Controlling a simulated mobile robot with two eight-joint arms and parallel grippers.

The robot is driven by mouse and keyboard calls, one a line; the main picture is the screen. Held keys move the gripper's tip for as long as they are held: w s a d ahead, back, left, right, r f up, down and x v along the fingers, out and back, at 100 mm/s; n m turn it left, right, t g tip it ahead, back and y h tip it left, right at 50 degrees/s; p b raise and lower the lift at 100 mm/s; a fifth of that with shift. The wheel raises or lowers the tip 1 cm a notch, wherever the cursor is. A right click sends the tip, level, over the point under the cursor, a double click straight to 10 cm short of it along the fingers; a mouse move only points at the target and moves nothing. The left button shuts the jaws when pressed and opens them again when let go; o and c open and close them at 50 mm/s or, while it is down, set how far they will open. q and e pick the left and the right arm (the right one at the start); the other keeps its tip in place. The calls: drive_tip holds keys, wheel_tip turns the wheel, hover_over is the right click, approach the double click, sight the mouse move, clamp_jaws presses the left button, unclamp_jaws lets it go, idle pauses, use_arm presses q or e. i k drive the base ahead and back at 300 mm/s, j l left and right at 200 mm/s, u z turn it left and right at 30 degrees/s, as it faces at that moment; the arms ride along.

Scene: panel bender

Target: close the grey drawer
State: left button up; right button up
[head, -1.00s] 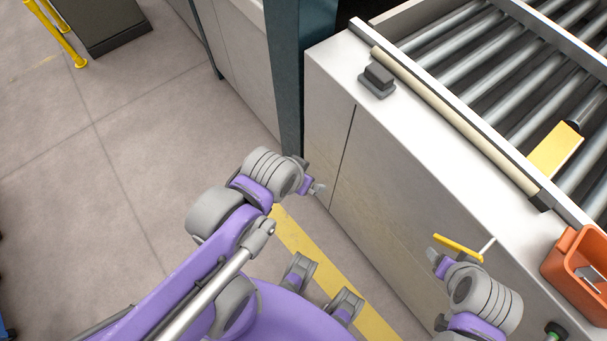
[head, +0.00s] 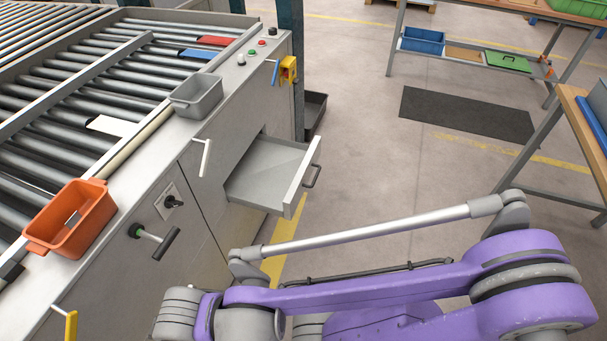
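The grey drawer (head: 265,178) stands pulled out from the side of the machine cabinet (head: 215,170). Its inside looks empty. Its pale front panel (head: 303,180) carries a dark bar handle (head: 313,177) facing right. The purple and grey arm that crosses the lower right of the head view is mine; it lies in front of and below the drawer in the picture, with a gap between them. Neither of my grippers shows.
An orange bin (head: 72,222) and a grey bin (head: 196,97) sit on the machine's edge. A white lever handle (head: 205,157) and a black T-handle (head: 168,243) stick out from the cabinet. Open floor lies right of the drawer, with a dark mat (head: 468,115) and a workbench (head: 575,110).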

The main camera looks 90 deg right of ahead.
sight(272, 176)
drive_tip(key=z, duration=0.45)
drive_tip(key=j+z, duration=0.15)
drive_tip(key=z, duration=0.7)
drive_tip(key=j+z, duration=0.1)
drive_tip(key=z, duration=0.35)
drive_tip(key=k+z, duration=0.1)
drive_tip(key=z, duration=1.2)
drive_tip(key=i+l, duration=0.15)
drive_tip(key=i, duration=0.4)
drive_tip(key=i+l+u, duration=0.1)
drive_tip(key=i, duration=0.45)
drive_tip(key=l, duration=0.1)
